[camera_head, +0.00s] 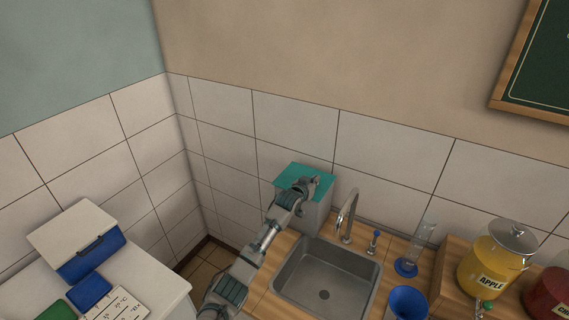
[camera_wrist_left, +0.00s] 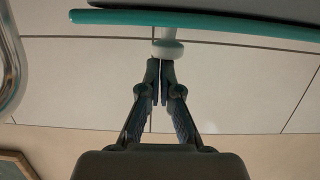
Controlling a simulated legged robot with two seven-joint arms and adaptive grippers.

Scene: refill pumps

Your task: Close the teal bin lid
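The teal bin lid (camera_head: 296,172) lies over a grey bin (camera_head: 318,218) in the back corner of the counter, beside the sink. It looks nearly level in the head view; I cannot tell if it is fully down. In the wrist view, which is upside down, the lid (camera_wrist_left: 215,20) shows edge-on with a white knob (camera_wrist_left: 168,48) on its outer face. My left gripper (camera_head: 315,182) is over the lid. Its fingertips (camera_wrist_left: 160,72) are together at the knob, with no object seen between them; contact is unclear. My right gripper is out of view.
A sink (camera_head: 325,280) with a faucet (camera_head: 347,215) is right of the bin. A glass cylinder (camera_head: 424,236), a blue funnel-like cup (camera_head: 407,302) and a yellow apple jar (camera_head: 492,266) stand further right. A white-lidded blue box (camera_head: 85,250) is at left. Tiled walls close the corner.

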